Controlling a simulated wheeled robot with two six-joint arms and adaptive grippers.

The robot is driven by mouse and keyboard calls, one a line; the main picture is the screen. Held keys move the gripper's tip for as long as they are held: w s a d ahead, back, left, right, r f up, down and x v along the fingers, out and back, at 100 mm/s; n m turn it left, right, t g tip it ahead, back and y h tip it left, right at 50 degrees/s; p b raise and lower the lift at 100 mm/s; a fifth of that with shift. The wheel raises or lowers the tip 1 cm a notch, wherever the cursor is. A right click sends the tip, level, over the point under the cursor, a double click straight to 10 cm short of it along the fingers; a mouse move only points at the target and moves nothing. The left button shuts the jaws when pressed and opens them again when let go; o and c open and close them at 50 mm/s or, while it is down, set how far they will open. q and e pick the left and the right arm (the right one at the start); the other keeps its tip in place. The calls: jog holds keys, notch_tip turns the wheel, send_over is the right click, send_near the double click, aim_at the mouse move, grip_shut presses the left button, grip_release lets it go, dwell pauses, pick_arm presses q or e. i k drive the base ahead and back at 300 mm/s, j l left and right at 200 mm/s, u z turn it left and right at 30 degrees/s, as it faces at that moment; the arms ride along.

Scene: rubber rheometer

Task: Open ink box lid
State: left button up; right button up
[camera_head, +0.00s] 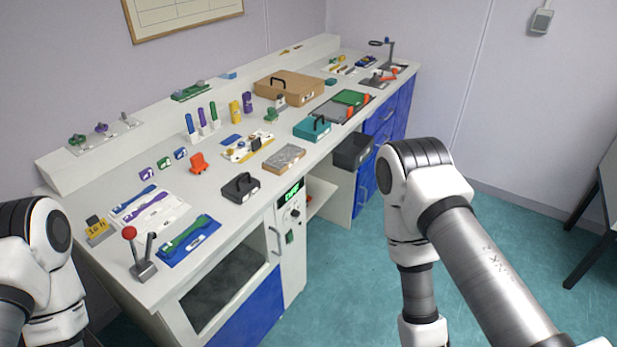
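I cannot tell for certain which box is the ink box. A small black box with a handle on top (240,187) sits near the front edge of the bench and looks shut. A teal box with a dark handle (312,128) sits farther back along the bench and also looks shut. My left arm shows at the left edge and my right arm at the right, both clear of the boxes. Neither gripper is in the picture.
The long white bench (228,215) also holds a brown case (289,87), a grey textured block (283,158), an orange piece (198,163), a blue tray with a green tool (188,240) and a red-knobbed lever (141,255). A dark bin (352,151) is at the front. Teal floor is open.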

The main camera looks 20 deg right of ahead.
aim_at(239, 186)
jog(key=i+z, duration=0.2)
jog(key=z, duration=0.25)
jog(key=i+z, duration=0.25)
jog(key=z, duration=0.15)
